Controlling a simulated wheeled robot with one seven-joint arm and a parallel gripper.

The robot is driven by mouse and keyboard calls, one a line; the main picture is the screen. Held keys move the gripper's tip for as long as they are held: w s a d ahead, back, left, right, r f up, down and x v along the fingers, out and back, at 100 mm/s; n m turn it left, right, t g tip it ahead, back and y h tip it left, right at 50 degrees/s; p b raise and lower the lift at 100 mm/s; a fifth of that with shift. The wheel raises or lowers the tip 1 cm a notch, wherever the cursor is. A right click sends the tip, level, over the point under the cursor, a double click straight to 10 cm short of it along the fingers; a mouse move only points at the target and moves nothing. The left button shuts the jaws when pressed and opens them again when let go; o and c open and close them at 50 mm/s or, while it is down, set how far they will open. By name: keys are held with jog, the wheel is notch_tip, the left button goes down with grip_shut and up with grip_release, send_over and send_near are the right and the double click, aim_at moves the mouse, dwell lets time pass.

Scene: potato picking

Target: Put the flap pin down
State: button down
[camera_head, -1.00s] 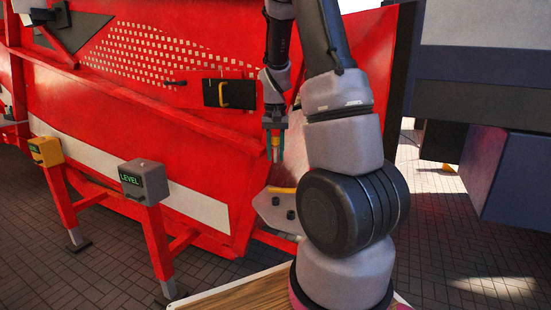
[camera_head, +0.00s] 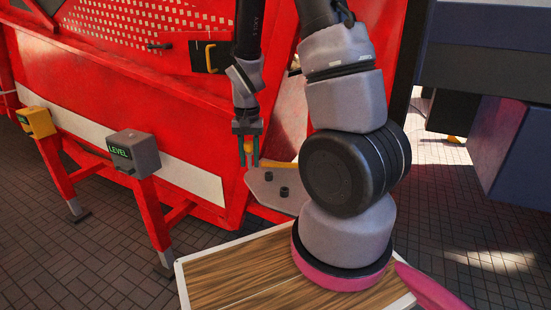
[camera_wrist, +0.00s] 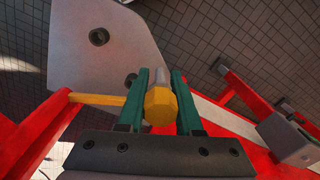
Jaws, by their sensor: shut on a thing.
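My gripper (camera_head: 248,158) is shut on the flap pin (camera_head: 248,145), a yellow pin held upright. In the wrist view the pin's broad yellow head (camera_wrist: 160,104) sits between the green fingers (camera_wrist: 160,80). A grey plate (camera_head: 266,182) with two dark round sockets stands just below and to the right of the gripper in the head view. The plate also shows in the wrist view (camera_wrist: 75,70), beyond the fingers. The pin's lower end is hidden, and I cannot tell whether it touches the plate.
A yellow bar (camera_wrist: 95,99) runs along the plate's edge by the fingers. The red machine (camera_head: 120,85) fills the back left. A grey LEVEL box (camera_head: 145,150) and a yellow box (camera_head: 37,122) stand on red posts. Open paved floor (camera_head: 90,260) lies at lower left.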

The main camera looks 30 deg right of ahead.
jog(key=w+d, duration=0.3)
jog(key=d, duration=0.1)
jog(key=w+d+f, duration=0.1)
jog(key=w+d, duration=0.2)
jog(key=d, duration=0.1)
jog(key=w+d+f, duration=0.1)
jog(key=w+d, duration=0.2)
jog(key=d, duration=0.1)
jog(key=shift+w, duration=0.25)
jog(key=shift+f, duration=2.5)
jog(key=shift+f, duration=0.15)
jog(key=c, duration=0.6)
grip_release()
